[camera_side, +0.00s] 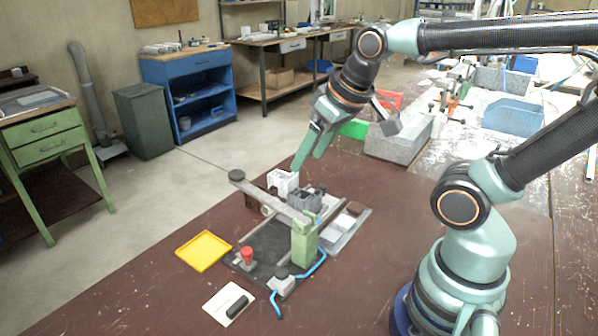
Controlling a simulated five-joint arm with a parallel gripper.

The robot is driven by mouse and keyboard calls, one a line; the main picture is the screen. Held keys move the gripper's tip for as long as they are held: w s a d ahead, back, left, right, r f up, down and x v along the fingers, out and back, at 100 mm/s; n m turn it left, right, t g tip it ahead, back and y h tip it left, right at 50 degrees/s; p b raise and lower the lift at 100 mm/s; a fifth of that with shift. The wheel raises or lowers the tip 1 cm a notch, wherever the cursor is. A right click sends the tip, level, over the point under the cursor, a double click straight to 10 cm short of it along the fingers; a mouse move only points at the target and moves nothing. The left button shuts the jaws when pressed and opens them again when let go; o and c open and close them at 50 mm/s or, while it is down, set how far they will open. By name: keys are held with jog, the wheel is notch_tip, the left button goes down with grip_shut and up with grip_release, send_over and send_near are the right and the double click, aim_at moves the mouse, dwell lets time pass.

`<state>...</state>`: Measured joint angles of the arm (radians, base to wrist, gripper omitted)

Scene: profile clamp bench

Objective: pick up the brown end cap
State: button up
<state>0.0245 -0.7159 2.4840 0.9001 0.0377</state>
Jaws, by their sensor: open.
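A small dark brown piece, which looks like the brown end cap (355,208), lies at the far right end of a light grey tray (338,241). It is small in view and its shape is hard to make out. My gripper (307,162) points down, with its two green fingers apart and nothing visible between them. It is above the far side of the clamp fixture, up and to the left of the brown piece in the picture, and apart from it.
The clamp fixture has a long arm with a dark knob (236,176), a green post (304,244), a white block (283,182) and a red knob (247,255). A yellow tray (204,250) and blue hose (312,264) lie nearby. The bench front (350,300) is clear.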

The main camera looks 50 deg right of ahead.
jog(key=w+d+f+m+g+h, duration=0.1)
jog(key=w+d+f+m+g, duration=0.2)
jog(key=d+m, duration=0.6)
jog(key=m+g+y, duration=0.1)
jog(key=m+g, duration=0.1)
jog(key=m, duration=0.7)
send_over(356, 207)
notch_tip(356, 207, down, 9)
notch_tip(356, 207, down, 12)
jog(key=shift+r, duration=0.2)
grip_shut()
jog(key=shift+r, duration=0.1)
